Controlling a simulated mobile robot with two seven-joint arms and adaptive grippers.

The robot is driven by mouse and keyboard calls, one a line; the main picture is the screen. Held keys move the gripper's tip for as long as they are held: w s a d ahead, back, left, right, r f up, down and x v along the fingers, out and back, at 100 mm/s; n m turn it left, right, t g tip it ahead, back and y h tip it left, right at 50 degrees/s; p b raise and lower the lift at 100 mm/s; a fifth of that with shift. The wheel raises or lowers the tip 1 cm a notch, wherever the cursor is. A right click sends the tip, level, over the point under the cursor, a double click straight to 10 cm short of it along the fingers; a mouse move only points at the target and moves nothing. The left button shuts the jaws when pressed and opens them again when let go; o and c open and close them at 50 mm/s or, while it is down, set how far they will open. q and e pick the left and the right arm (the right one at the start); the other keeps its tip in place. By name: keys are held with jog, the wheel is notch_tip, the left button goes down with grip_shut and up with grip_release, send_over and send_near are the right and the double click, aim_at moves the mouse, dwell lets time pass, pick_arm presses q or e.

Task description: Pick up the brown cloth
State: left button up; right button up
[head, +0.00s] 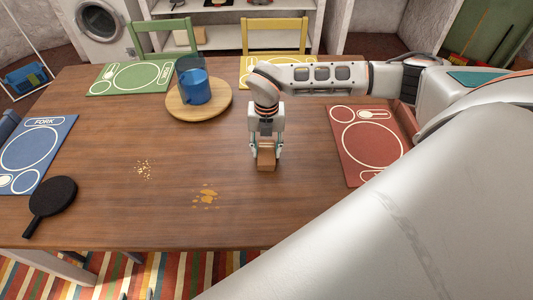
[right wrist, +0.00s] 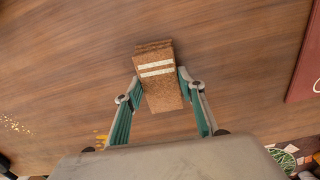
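The brown cloth (right wrist: 161,92) is a folded, block-like bundle with two pale stripes in the right wrist view. In the head view the brown cloth (head: 266,157) is near the middle of the wooden table. My right gripper (head: 266,152) points down over it, with one finger on each side. In the right wrist view the fingertips of the right gripper (right wrist: 160,76) press against the cloth's two sides. I cannot tell whether the cloth is touching the table or just above it. My left gripper is not in view.
On the table (head: 110,215) are a blue pitcher (head: 196,88) on a round wooden board (head: 222,101), a black round paddle-like item (head: 52,198), crumbs (head: 143,170) and a yellowish spill (head: 206,196). A red placemat (head: 370,150) lies right of the gripper. The table left of the cloth is mostly clear.

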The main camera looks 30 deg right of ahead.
aim_at(266, 151)
jog(key=c, duration=0.4)
notch_tip(266, 151, up, 20)
dwell(0.5)
jog(key=o, duration=0.5)
jog(key=c, duration=0.4)
